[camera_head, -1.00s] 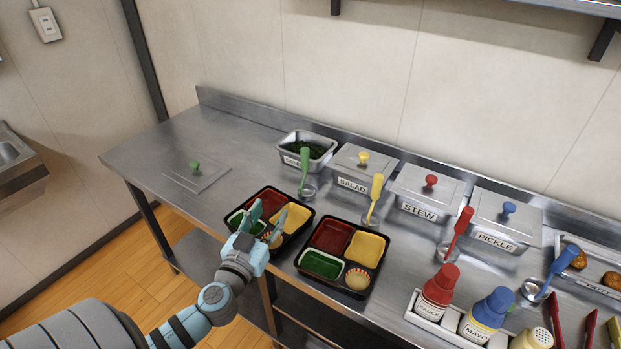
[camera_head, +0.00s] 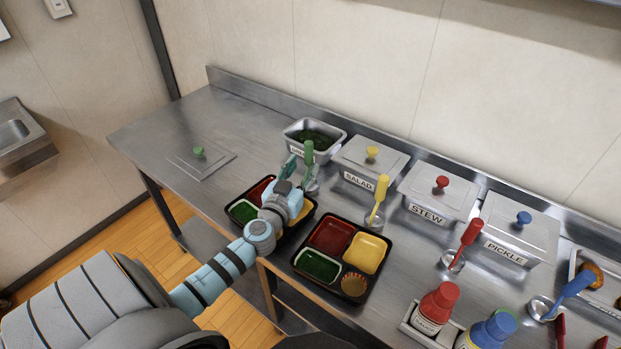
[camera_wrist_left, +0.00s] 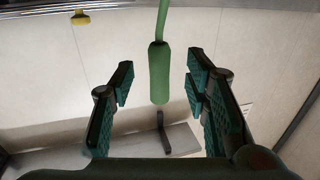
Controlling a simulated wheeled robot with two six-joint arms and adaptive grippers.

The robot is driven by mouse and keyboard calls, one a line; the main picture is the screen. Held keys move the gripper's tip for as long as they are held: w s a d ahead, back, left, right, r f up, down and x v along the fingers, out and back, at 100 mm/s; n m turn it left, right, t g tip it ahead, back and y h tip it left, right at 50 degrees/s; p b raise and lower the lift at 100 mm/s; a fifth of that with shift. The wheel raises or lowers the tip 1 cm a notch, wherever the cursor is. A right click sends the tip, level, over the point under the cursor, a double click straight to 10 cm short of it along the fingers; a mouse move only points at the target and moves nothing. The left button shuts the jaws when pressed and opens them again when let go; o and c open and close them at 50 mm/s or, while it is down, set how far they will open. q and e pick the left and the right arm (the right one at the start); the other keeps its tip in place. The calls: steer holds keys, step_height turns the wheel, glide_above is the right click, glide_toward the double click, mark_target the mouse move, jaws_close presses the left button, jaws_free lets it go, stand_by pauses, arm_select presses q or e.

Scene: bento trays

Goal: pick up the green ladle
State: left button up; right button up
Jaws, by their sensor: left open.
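The green ladle (camera_head: 308,153) stands upright beside the open container, its bowl end low near the counter. Its green handle also shows in the left wrist view (camera_wrist_left: 159,74). My left gripper (camera_head: 299,171) is open above the left bento tray, close to the ladle's handle. In the left wrist view the two teal-padded fingers stand on either side of the handle, with a gap on each side. The handle looks a little ahead of or between the fingertips; its exact depth is hard to tell. The gripper partly hides the left tray and the ladle's lower part.
An open container of greens (camera_head: 336,129) stands behind the ladle. Lidded containers labelled salad (camera_head: 360,182), stew (camera_head: 427,215) and pickle (camera_head: 507,255) line the back. A yellow ladle (camera_head: 378,197) and another bento tray (camera_head: 340,228) are to the right. The counter's left is mostly clear around a lid (camera_head: 213,165).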

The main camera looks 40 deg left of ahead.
mark_target(307, 161)
arm_select(q)
steer(key=x, duration=0.5)
steer(key=shift+s+r, duration=0.1)
steer(key=shift+s, duration=0.05)
jaws_close()
